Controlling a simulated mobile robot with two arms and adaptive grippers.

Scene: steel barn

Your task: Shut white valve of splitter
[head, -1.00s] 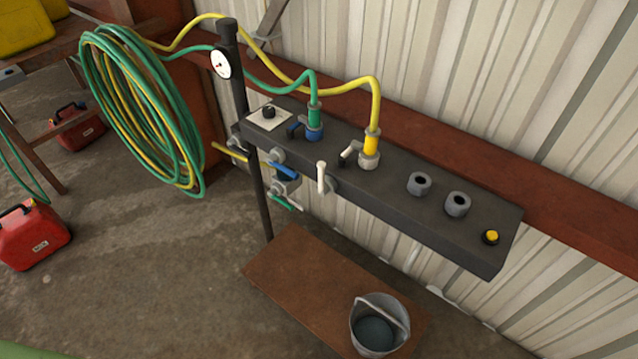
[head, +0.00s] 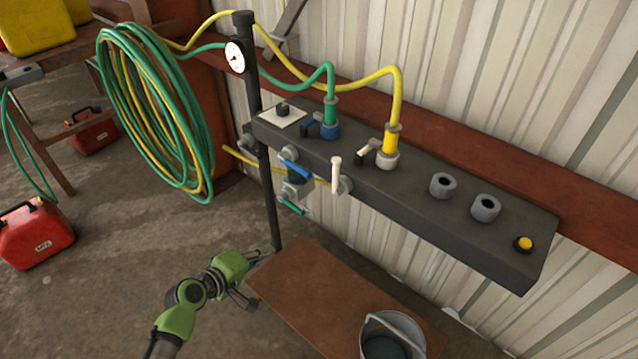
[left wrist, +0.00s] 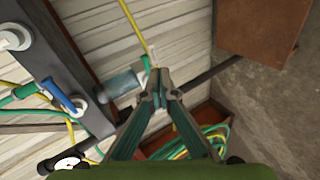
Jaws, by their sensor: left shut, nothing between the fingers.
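The splitter (head: 298,187) is a small blue-grey body hanging under the dark manifold bar; in the left wrist view it is a blue cylinder (left wrist: 124,84). A green lever (head: 291,207) shows at its lower end. In the left wrist view a small white lever (left wrist: 153,54) shows at its end, close beyond my fingertips; its exact angle is hard to tell. My left gripper (head: 250,283) is shut and empty, below and left of the splitter; its fingertips also show in the left wrist view (left wrist: 158,86). My right gripper is out of view.
A black post (head: 268,200), coiled hoses (head: 150,110), a brown board (head: 310,285) and a bucket (head: 392,325) stand near.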

